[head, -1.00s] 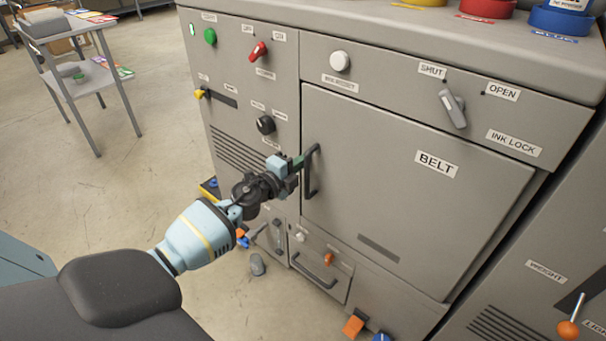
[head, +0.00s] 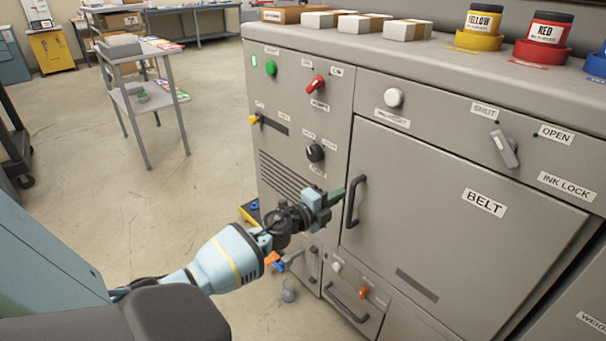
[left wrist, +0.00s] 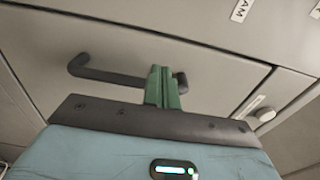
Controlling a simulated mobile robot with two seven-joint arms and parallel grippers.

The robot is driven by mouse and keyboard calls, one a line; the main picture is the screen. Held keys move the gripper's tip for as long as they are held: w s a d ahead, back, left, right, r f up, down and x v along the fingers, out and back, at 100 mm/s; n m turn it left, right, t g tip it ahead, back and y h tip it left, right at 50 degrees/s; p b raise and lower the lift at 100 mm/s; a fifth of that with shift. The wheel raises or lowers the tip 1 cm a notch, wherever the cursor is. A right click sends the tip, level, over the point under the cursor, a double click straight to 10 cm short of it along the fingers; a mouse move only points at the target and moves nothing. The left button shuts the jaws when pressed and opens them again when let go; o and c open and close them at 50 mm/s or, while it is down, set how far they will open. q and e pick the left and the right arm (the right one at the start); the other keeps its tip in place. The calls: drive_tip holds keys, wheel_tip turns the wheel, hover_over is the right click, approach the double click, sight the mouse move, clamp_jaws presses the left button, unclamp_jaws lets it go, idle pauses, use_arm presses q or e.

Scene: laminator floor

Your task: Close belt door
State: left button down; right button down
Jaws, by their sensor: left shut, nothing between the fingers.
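The belt door (head: 440,225) is a large grey panel on the machine front, marked BELT, with a dark vertical handle (head: 355,203) at its left edge. It looks about flush with the front; I cannot tell whether a small gap remains. My left gripper (head: 335,196) is just left of the handle, its green fingers shut and empty. In the left wrist view the fingers (left wrist: 163,88) stand together in front of the dark handle bar (left wrist: 125,77); contact is unclear. My right gripper is not in view.
Above the door are a white knob (head: 393,97) and the ink lock lever (head: 504,149). A smaller drawer with a handle (head: 347,303) is below. Ink jars (head: 548,40) and boxes stand on top. A grey cart (head: 145,100) stands behind left, with open floor between.

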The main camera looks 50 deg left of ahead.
use_arm(q)
drive_tip(key=s, duration=1)
drive_tip(key=shift+a+f+p, duration=0.15)
drive_tip(key=shift+a+p, duration=0.05)
drive_tip(key=shift+p, duration=0.25)
drive_tip(key=shift+w, duration=0.1)
